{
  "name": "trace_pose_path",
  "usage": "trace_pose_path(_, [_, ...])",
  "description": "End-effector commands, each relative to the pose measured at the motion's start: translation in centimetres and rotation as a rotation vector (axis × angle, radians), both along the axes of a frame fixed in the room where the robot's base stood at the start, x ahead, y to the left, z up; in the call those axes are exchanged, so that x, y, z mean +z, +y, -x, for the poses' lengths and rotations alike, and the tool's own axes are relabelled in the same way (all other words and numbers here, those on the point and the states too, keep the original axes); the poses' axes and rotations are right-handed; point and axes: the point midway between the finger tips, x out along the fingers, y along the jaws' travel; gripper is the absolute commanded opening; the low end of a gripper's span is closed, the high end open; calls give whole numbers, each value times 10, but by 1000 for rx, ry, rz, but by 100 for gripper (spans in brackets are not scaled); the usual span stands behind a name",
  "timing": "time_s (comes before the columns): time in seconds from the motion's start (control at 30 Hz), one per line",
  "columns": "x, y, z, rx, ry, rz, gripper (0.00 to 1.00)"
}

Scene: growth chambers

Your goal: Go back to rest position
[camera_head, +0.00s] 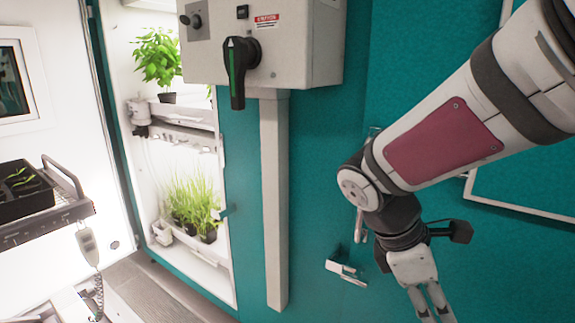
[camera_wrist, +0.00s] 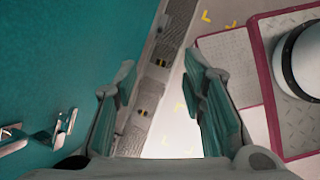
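My gripper (camera_head: 432,312) hangs low at the right in the head view, pointing down in front of the teal wall, with my arm bent above it. In the wrist view my gripper (camera_wrist: 160,75) shows two teal-padded fingers set apart. The space between them is empty, and the floor shows through it. The fingers hold nothing and appear clear of the wall. The fingertips are partly cut off at the bottom of the head view.
The teal wall (camera_head: 345,215) carries a metal handle (camera_head: 346,271) left of my gripper; this handle also shows in the wrist view (camera_wrist: 62,128). A grey box with a black rotary switch (camera_head: 238,72) sits above a post. A lit chamber holds plants (camera_head: 190,205). A wheeled tray cart (camera_head: 45,218) stands left.

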Motion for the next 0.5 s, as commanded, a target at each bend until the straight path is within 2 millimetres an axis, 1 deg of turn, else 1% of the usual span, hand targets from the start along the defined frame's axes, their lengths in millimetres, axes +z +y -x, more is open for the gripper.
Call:
trace_pose_path(0.03, [12,-2,14,-87,-65,-49,38])
trace_pose_path(0.2, [37,1,54,-394,-266,-210,38])
trace_pose_path(0.4, [63,12,96,-754,-482,-401,38])
trace_pose_path(0.5, [73,18,113,-919,-571,-490,38])
